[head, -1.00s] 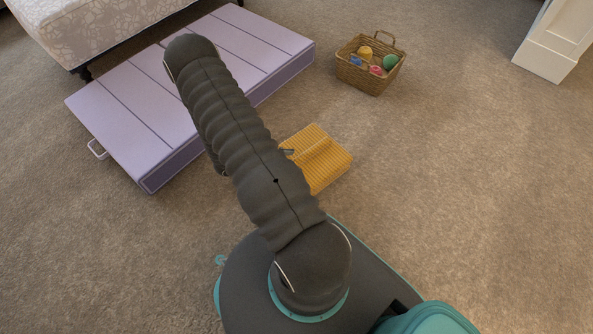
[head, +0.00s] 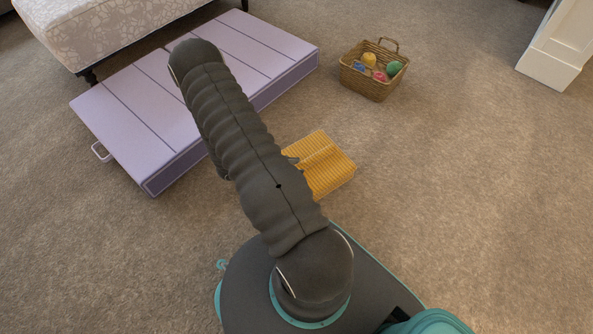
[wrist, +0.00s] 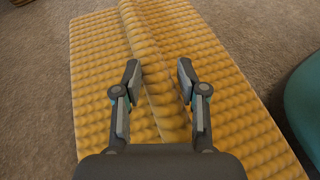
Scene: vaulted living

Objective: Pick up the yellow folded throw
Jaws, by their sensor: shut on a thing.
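The yellow folded throw (head: 332,172) lies on the carpet just right of my arm, partly hidden behind it in the head view. In the wrist view the throw (wrist: 97,50) fills the middle, with a raised fold running along it. My gripper (wrist: 159,76) is over the throw, its two fingers on either side of that fold and shut on it. In the head view my arm hides most of the gripper; only a small tip shows at the throw's left side.
A lilac slatted box (head: 143,120) with a side handle lies left of the throw, beside a patterned upholstered seat (head: 110,28). A wicker basket (head: 365,88) with balls stands beyond the throw. A white post base (head: 548,62) is far right. The carpet at right is clear.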

